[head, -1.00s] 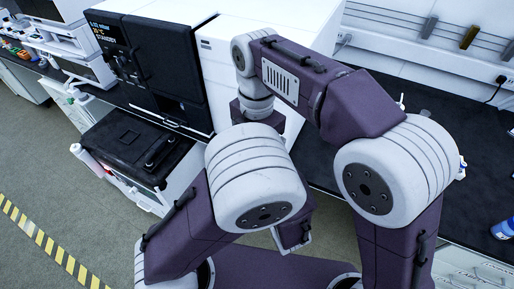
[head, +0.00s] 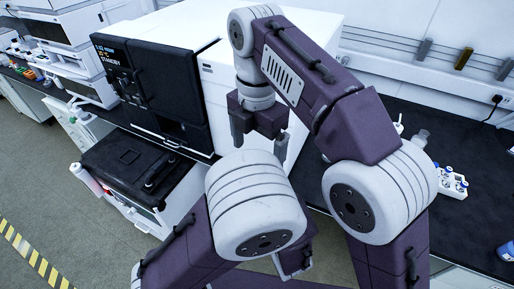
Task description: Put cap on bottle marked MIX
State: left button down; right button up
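I cannot make out a bottle marked MIX or a loose cap. A white rack (head: 461,190) with several small vials stands on the dark bench at the right; any markings are too small to read. A clear bottle (head: 420,138) stands behind it, partly hidden by my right arm. A bottle with a blue label (head: 507,250) is cut by the right edge. My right gripper (head: 260,138) points down in front of the white cabinet, with its fingers apart and nothing seen between them. My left gripper (head: 294,262) is low in the middle, mostly hidden behind my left arm.
A black-fronted instrument (head: 150,85) reading STANDBY and a white cabinet (head: 214,70) stand behind my arms. A black-topped cart (head: 125,160) is at the left. The dark bench (head: 395,105) has free room around the rack.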

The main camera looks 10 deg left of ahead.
dwell(0.3)
jog(key=w+d+f+m, duration=0.4)
jog(key=d+f+m, duration=0.8)
jog(key=m, duration=0.1)
jog(key=s+d+f+m+t, duration=0.1)
jog(key=s+d+f+m, duration=0.8)
jog(key=m, duration=0.8)
jog(key=d+f, duration=0.3)
jog(key=d, duration=0.1)
jog(key=shift+s+f, duration=0.15)
jog(key=shift+s, duration=0.15)
